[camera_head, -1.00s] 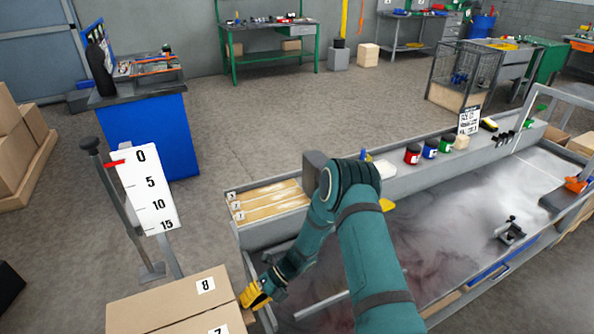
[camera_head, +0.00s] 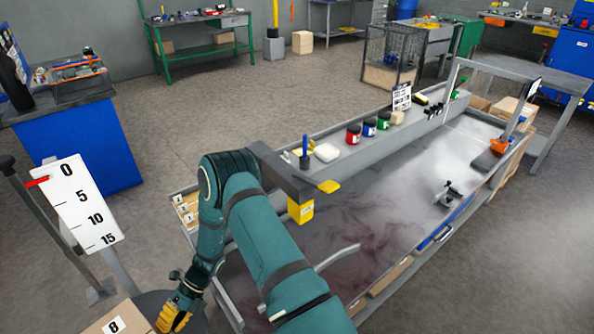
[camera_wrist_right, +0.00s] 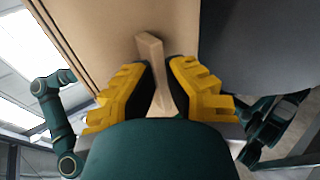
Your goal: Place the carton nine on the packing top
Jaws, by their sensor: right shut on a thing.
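My right gripper (camera_head: 172,318) is low in the head view, beside the carton marked 8 (camera_head: 100,328), which is cut off by the bottom edge. In the right wrist view, the yellow fingers (camera_wrist_right: 160,85) are shut on a pale wooden tab (camera_wrist_right: 152,52). The tab stands against a large tan carton face (camera_wrist_right: 110,25). No number shows on that face, so I cannot tell if it is carton nine. No label reading 9 shows. I cannot tell which surface is the packing top; a bare grey table (camera_head: 550,78) stands at the far right. My left gripper is not in view.
A long grey trough bench (camera_head: 345,235) fills the middle, with jars (camera_head: 369,127) along its back ledge. A grey arm with yellow pads (camera_head: 280,172) juts over it. A scale board (camera_head: 85,203) stands left, near a blue cabinet (camera_head: 85,150). Open floor lies behind.

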